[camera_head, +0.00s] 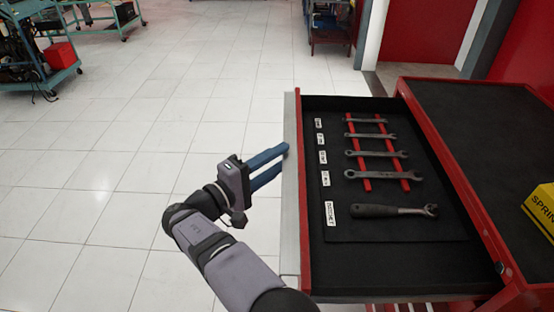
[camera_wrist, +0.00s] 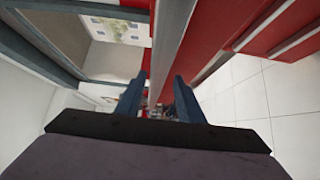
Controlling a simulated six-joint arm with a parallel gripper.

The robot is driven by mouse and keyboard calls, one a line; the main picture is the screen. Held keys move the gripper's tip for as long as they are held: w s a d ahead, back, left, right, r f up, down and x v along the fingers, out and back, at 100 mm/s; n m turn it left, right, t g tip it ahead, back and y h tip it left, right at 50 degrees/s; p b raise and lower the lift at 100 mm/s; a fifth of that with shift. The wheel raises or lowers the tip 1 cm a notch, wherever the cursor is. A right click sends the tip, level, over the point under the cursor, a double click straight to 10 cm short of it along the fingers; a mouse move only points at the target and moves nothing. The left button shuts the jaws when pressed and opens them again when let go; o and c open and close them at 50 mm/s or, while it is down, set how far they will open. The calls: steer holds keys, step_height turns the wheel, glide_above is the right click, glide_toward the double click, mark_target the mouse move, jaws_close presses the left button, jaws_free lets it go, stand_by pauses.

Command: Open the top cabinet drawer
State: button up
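The top drawer (camera_head: 400,270) of the red cabinet (camera_head: 470,200) is pulled out, with its black-lined inside showing. A pale metal strip (camera_head: 291,200) runs along its front edge. My gripper (camera_head: 283,160) is at the outer left side of this strip, its blue fingertips close to it; I cannot tell whether they touch it. In the wrist view, the two fingers of my gripper (camera_wrist: 157,90) are apart, and the pale strip (camera_wrist: 173,40) and red drawer front show beyond and between them. Nothing is clearly held.
Several wrenches (camera_head: 375,154) on red rails and a ratchet (camera_head: 390,211) lie in the drawer. A yellow box (camera_head: 541,208) sits on the cabinet top. Tiled floor (camera_head: 140,170) left of the drawer is clear. Teal carts (camera_head: 58,55) stand far left.

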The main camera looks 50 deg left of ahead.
steer(key=s, duration=0.7)
steer(key=shift+s+b, duration=0.15)
steer(key=shift+b, duration=0.3)
